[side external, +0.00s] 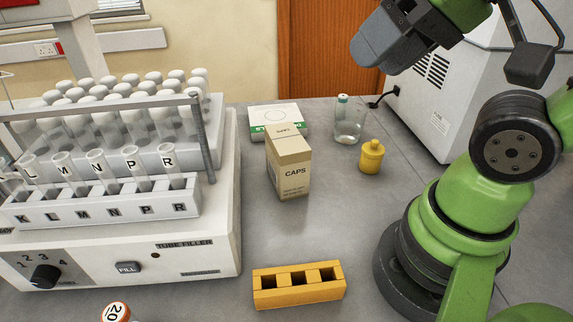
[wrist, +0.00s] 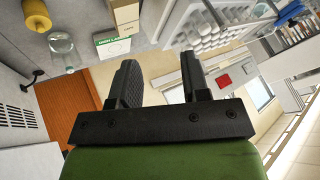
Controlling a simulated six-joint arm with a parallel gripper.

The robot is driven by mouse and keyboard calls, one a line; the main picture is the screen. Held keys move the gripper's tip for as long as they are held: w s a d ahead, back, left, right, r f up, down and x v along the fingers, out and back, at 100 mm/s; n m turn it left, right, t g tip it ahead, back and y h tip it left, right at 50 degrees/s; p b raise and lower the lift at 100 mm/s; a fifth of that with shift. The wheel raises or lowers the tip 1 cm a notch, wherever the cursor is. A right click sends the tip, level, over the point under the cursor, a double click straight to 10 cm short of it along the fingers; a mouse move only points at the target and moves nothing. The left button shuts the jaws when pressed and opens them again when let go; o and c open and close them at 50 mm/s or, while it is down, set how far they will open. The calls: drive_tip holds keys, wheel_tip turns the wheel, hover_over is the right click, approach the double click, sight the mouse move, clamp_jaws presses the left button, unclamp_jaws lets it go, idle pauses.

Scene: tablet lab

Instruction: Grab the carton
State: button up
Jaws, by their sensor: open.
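The carton (side external: 288,172) is a tan box marked CAPS. It stands upright on the grey bench in the middle of the side view. In the wrist view part of the carton (wrist: 124,14) shows at the top edge, cut off by the frame. My gripper (side external: 362,53) is at the upper right of the side view, high above the bench and apart from the carton. In the wrist view its two black fingers (wrist: 160,78) are spread with nothing between them.
A tube filler (side external: 120,250) with racked tubes stands left of the carton. A white-and-green box (side external: 277,119) lies behind it. A clear bottle (side external: 347,122) and a yellow bottle (side external: 371,157) stand to its right. A yellow block with square holes (side external: 298,286) lies in front.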

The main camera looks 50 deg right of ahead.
drive_tip(key=shift+o, duration=0.2)
drive_tip(key=o, duration=1)
drive_tip(key=shift+c, duration=0.2)
